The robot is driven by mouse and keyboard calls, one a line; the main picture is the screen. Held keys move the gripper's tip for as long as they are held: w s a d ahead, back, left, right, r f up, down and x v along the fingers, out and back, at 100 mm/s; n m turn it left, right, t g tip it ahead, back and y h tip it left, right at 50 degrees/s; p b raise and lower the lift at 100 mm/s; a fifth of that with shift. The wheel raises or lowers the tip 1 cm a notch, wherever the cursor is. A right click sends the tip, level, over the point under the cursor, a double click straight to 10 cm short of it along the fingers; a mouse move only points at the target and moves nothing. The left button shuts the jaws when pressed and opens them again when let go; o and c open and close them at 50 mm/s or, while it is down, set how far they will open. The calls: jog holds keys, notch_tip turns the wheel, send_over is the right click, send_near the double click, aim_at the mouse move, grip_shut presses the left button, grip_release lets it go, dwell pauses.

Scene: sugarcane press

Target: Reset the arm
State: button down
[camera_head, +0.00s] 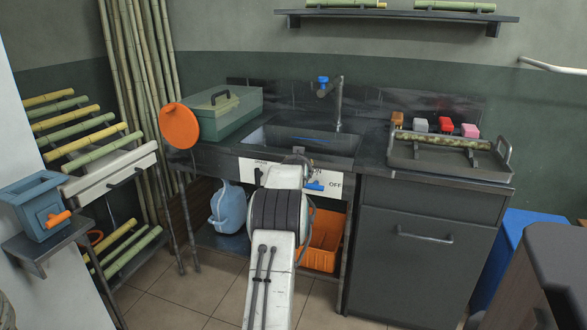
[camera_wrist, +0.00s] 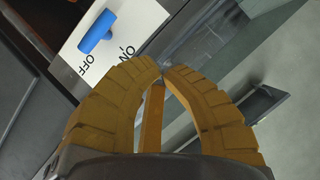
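My white arm (camera_head: 270,255) reaches forward to the front of the sink counter. In the wrist view my gripper (camera_wrist: 162,72) shows two yellow-brown ribbed fingers curved inward, with their tips together and nothing seen between them. In the head view the fingers are hidden behind my arm. A white panel marked ON and OFF (camera_head: 335,184) with a blue handle (camera_head: 315,186) is on the counter front, just beyond my arm. The panel and the blue handle (camera_wrist: 98,32) also show at the upper left of the wrist view, apart from the fingertips.
The counter holds a sink (camera_head: 300,140), a green toolbox (camera_head: 222,112) and a metal tray (camera_head: 440,160) with cane. A dark cabinet (camera_head: 415,250) stands right of my arm. An orange crate (camera_head: 322,240) and blue jug (camera_head: 228,207) sit below. A cane rack (camera_head: 105,170) stands left.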

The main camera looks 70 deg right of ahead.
jog(key=shift+a+r, duration=0.15)
jog(key=shift+a, duration=0.1)
